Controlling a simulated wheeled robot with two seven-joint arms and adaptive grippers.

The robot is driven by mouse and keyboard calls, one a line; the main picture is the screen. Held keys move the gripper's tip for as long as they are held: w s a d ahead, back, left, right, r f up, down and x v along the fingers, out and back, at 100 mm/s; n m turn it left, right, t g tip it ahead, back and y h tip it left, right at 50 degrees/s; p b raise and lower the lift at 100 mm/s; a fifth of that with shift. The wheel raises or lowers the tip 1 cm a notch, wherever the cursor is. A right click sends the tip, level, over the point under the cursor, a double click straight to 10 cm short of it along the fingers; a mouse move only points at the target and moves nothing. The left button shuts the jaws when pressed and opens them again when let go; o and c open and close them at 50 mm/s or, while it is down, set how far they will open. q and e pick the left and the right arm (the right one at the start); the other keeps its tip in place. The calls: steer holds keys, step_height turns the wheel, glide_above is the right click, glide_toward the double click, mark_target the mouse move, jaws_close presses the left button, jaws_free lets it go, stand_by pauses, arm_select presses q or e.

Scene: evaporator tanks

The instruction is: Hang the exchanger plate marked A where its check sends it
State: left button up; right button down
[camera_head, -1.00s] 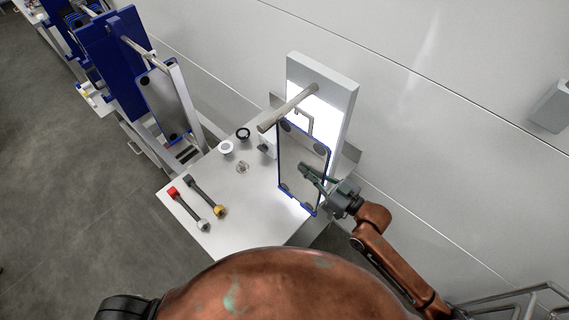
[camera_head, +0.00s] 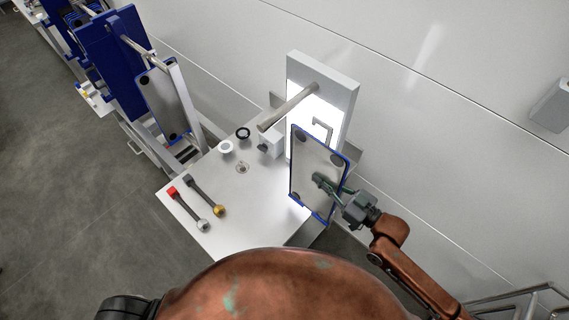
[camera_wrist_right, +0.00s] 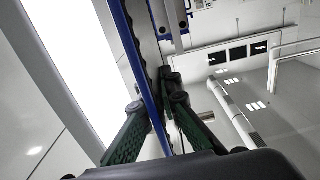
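An exchanger plate (camera_head: 309,158), metallic with a blue gasket edge and dark round ports at its corners, is held upright and slightly tilted at the right of the steel bench. No letter is readable on it. My right gripper (camera_head: 328,188) is shut on its right edge. In the right wrist view the plate shows edge-on (camera_wrist_right: 138,62) between the two green fingers of the gripper (camera_wrist_right: 158,105). Behind the plate stand a bright lit panel (camera_head: 300,95), a grey hook (camera_head: 322,122) and a projecting rod (camera_head: 287,108). My left gripper is not in view.
The bench (camera_head: 250,215) bears a red-ended tool (camera_head: 188,208), a yellow-ended tool (camera_head: 205,195), a white ring (camera_head: 226,147) and a black ring (camera_head: 243,133). At left, another plate (camera_head: 163,103) hangs in a frame beside a blue panel (camera_head: 113,62).

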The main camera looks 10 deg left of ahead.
steer(key=b+v, duration=0.1)
steer(key=v, duration=0.9)
steer(key=shift+d, duration=0.15)
steer(key=shift+s+b, duration=0.15)
steer(key=shift+b, duration=0.15)
